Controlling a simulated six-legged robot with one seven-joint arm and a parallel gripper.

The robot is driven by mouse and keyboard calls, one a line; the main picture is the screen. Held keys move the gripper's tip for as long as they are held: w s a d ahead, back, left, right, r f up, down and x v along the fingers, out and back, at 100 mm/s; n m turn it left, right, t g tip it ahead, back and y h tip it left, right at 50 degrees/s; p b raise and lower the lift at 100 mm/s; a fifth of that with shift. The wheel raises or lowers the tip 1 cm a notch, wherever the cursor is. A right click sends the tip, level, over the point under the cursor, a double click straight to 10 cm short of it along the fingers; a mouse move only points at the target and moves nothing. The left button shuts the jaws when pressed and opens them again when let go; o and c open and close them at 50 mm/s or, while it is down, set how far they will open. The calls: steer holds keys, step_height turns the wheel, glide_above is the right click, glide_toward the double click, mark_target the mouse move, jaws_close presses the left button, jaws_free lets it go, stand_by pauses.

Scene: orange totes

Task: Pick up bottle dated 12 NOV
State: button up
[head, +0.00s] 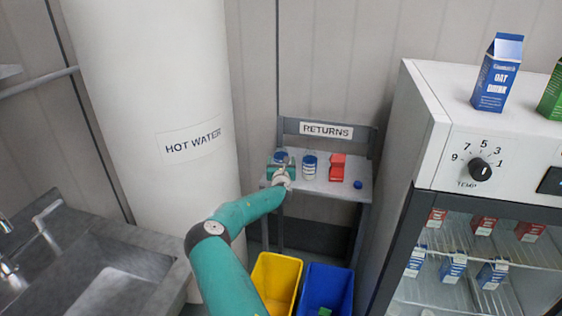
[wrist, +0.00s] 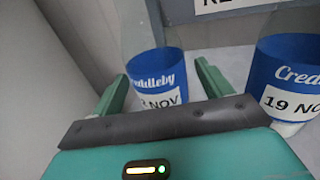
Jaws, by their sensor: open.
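My gripper (wrist: 163,78) is open, its two green fingers on either side of a clear bottle with a blue band (wrist: 152,66) in the wrist view. That bottle's white date label ends in "NOV"; the day number is mostly hidden behind the gripper body. I cannot tell whether the fingers touch it. A second bottle (wrist: 286,68) stands to the right, outside the right finger, with a label reading "19 NO", cut by the frame edge. In the head view my gripper (head: 280,172) is at the left end of the returns shelf, covering much of the left bottle; the second bottle (head: 309,166) is beside it.
The returns shelf (head: 322,188) also holds a red carton (head: 337,168) and a small blue round item (head: 357,185). Yellow (head: 277,280) and blue (head: 326,286) bins stand below. The hot-water tank (head: 160,100) is left and a fridge (head: 400,150) right.

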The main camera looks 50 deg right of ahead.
steer(key=shift+w+d, duration=0.2)
steer(key=c, duration=1.1)
steer(key=shift+r, duration=0.2)
